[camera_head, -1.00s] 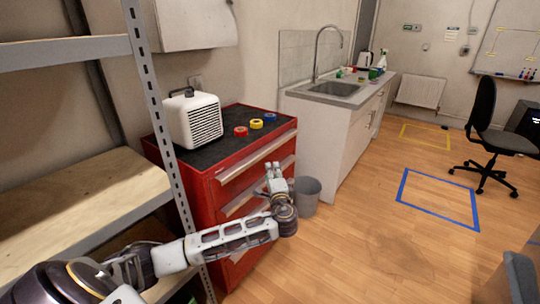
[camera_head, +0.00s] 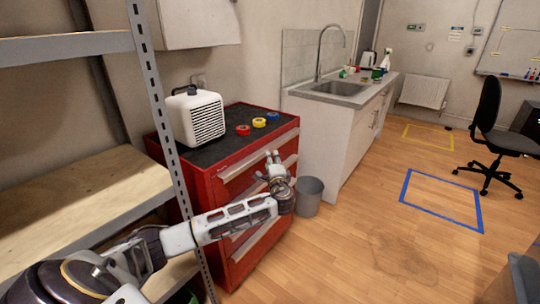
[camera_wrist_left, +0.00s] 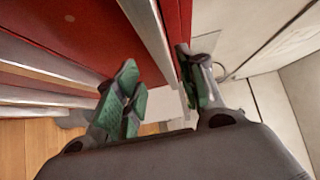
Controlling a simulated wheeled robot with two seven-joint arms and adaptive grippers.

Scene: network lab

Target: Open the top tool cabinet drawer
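The red tool cabinet (camera_head: 207,190) stands left of centre with a dark top. Its top drawer is shut, with a long pale handle strip (camera_head: 240,165) along its upper front edge. My left gripper (camera_head: 272,156) is at the right part of that strip, fingers pointing up. In the left wrist view my left gripper (camera_wrist_left: 163,90) is open, its green-padded fingers apart. The silver handle strip (camera_wrist_left: 148,30) runs down between the fingers there. Whether either finger touches it I cannot tell. My right gripper is not in view.
A white heater (camera_head: 194,118) and several tape rolls (camera_head: 259,122) sit on the cabinet. A grey bin (camera_head: 308,196) stands right of it, beside the sink counter (camera_head: 330,130). A metal shelf (camera_head: 75,205) is close on the left. The floor at right is largely clear.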

